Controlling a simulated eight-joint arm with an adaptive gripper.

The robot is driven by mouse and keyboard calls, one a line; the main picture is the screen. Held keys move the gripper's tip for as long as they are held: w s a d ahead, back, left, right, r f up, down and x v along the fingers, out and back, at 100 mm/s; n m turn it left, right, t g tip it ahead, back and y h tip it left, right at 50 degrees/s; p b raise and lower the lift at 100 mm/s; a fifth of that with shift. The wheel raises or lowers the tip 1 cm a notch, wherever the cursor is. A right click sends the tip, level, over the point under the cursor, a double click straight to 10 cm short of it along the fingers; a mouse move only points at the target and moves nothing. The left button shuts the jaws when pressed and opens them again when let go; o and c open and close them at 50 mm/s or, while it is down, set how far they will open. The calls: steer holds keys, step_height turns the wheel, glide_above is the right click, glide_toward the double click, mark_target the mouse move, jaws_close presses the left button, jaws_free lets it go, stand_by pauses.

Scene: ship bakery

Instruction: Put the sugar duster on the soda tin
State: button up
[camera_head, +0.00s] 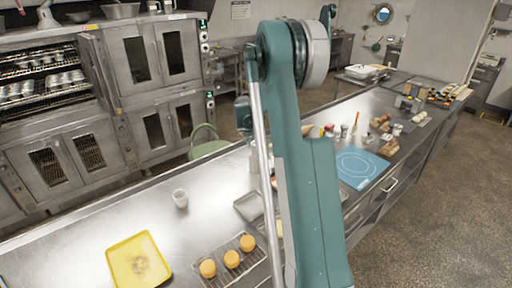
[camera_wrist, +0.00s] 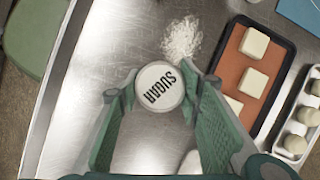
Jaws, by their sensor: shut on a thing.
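The sugar duster (camera_wrist: 160,88) is a round canister with a white top reading SUGAR, seen from above in the wrist view. My gripper (camera_wrist: 161,90) is shut on it, with a green finger on either side. The duster's lower body is hidden beneath its top, so I cannot tell its height above the counter. In the head view my arm covers most of the area around the gripper. I cannot pick out the soda tin for certain in either view.
White powder (camera_wrist: 182,37) lies on the steel counter (camera_wrist: 115,40) beside the duster. A dark-rimmed tray (camera_wrist: 285,60) holds pale square pieces at right.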

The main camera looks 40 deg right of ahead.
steer(key=shift+f, duration=0.15)
steer(key=o, duration=0.9)
steer(key=v, duration=1.2)
steer(key=shift+s+a+b, duration=0.1)
steer(key=shift+b, duration=0.2)
stand_by(0.4)
